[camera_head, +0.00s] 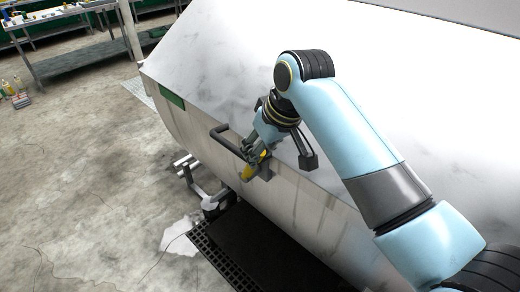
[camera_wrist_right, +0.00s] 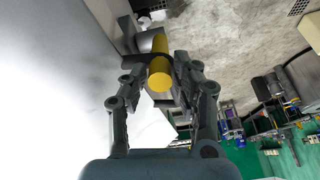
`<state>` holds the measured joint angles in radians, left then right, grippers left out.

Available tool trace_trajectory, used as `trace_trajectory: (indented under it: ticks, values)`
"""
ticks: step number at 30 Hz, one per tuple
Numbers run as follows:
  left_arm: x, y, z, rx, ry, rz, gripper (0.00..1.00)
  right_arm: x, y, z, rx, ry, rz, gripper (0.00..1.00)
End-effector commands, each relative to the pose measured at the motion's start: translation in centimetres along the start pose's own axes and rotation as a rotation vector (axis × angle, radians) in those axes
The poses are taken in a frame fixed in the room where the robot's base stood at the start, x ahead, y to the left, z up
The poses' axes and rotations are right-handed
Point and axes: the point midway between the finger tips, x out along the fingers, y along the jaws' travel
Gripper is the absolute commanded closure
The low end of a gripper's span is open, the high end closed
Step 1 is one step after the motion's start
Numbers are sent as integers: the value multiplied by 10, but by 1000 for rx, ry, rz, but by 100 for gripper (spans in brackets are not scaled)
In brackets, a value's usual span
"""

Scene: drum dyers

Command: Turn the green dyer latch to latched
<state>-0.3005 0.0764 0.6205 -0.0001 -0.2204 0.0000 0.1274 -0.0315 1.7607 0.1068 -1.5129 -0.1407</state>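The dyer (camera_head: 330,110) is a large pale metal housing with a small green label (camera_head: 171,97) on its edge. A yellow latch handle (camera_head: 248,172) sits at the dyer's front edge, beside a dark bar handle (camera_head: 222,136). My right gripper (camera_head: 257,156) is at the latch. In the right wrist view, the yellow handle (camera_wrist_right: 159,72) stands between the two fingertips of my right gripper (camera_wrist_right: 160,68), which appear closed in on it from both sides. The fingers partly hide the latch mount. My left gripper is not in view.
A black floor grate (camera_head: 225,262) and metal pipework (camera_head: 190,172) lie below the dyer's edge. Workbenches (camera_head: 85,60) stand at the back left, with bottles (camera_head: 18,88) on the floor. The concrete floor (camera_head: 90,170) at left is mostly clear.

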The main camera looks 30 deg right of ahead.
Motion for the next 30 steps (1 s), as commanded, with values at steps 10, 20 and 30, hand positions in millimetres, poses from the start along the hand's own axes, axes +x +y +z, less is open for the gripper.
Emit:
trace_trajectory:
  ticks: [10, 20, 30]
  values:
    - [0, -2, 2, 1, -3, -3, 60, 0, 0, 0, 0, 0, 0, 100]
    - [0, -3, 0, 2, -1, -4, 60, 1, -2, -10, 1, -51, 8, 100]
    - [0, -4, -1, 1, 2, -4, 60, 9, -10, -46, 2, -359, 69, 100]
